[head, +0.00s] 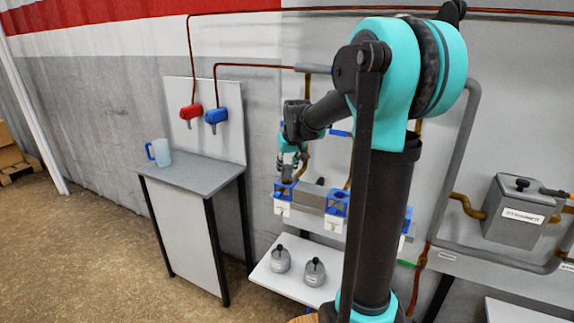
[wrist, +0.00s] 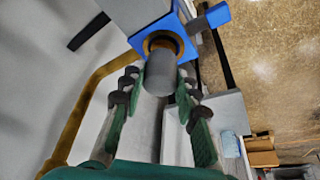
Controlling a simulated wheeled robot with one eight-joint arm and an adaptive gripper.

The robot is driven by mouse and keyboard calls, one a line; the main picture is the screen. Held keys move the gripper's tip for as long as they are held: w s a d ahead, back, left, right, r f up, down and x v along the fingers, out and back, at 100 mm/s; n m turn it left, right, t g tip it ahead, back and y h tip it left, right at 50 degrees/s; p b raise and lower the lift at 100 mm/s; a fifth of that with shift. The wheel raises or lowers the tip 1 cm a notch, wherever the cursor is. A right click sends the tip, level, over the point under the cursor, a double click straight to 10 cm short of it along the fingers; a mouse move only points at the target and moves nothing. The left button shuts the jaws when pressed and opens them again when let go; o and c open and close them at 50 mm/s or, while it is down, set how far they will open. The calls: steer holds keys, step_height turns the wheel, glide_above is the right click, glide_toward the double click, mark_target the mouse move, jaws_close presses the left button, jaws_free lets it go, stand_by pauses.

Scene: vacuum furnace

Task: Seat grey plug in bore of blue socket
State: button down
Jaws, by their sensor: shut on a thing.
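The grey plug (wrist: 159,72) is a smooth round cylinder held between the fingers of my gripper (wrist: 160,80) in the wrist view. The blue socket (wrist: 213,17) lies just beyond it, with a brass-coloured ring around a dark bore. The plug's far end is at or near the bore's mouth and covers its lower part; I cannot tell whether it touches or enters. In the head view my gripper (head: 290,163) points down above the leftmost blue socket (head: 284,188) on the grey rail. The plug cannot be made out there.
Another blue socket (head: 338,201) stands on the rail to the right. Brass pipes run close by, one left of my gripper in the wrist view (wrist: 78,115). Two grey weights (head: 315,272) sit on a low shelf.

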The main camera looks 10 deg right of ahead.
steer(key=shift+f, duration=0.9)
steer(key=shift+s+f, duration=0.1)
steer(key=shift+f, duration=0.05)
steer(key=c, duration=1)
jaws_free()
steer(key=shift+c, duration=0.2)
steer(key=v, duration=1.2)
